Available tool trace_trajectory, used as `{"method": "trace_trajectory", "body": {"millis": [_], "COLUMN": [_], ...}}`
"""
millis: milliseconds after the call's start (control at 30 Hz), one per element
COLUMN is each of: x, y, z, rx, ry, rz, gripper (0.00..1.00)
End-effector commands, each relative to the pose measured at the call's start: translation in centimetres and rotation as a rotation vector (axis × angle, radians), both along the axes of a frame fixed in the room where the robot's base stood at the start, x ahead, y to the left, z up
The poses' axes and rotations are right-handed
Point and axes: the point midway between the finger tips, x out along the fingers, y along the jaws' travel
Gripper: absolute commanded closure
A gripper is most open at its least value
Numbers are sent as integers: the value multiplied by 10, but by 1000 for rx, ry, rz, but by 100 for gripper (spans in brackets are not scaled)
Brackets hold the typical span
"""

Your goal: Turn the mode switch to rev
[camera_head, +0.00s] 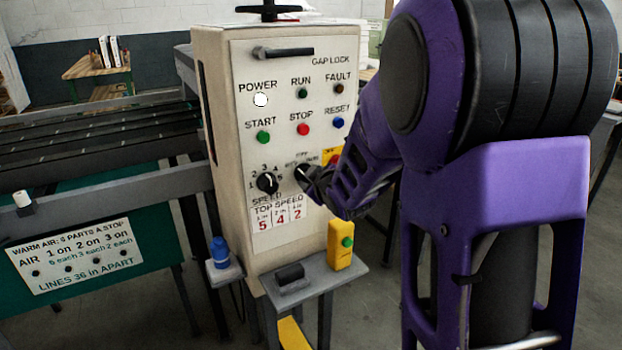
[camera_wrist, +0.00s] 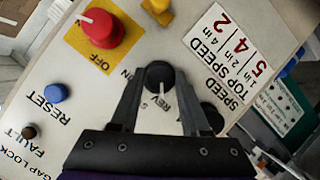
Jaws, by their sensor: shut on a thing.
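The mode switch (camera_wrist: 159,73) is a black round knob on the white control panel (camera_head: 310,130). In the wrist view it sits between the two fingertips of my gripper (camera_wrist: 159,82), which is shut on it. A short white pointer mark on the knob points down in that picture, toward lettering that reads REV; the rest of the lettering is partly hidden by the fingers. In the head view the knob (camera_head: 302,172) shows only at its left side, and my gripper (camera_head: 312,180) reaches it from the right.
A black speed knob (camera_head: 267,182) is left of the switch. A red stop knob (camera_wrist: 97,29) on a yellow plate is close by. Buttons and a lock bar (camera_head: 284,52) are above.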

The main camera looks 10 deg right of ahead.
Motion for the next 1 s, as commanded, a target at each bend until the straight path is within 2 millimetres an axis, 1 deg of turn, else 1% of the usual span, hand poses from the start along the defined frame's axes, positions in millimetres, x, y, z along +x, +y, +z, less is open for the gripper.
{"method": "trace_trajectory", "body": {"millis": [400, 433, 500, 600, 1000], "x": [0, 0, 0, 0, 1], "y": [0, 0, 0, 0, 0], "z": [0, 0, 0, 0, 1], "rx": [-11, -11, -10, -10, -9], "ry": [-3, -3, -3, -4, -3], "rz": [2, 2, 3, 2, 1], "gripper": [100, 52, 40, 24, 24]}}
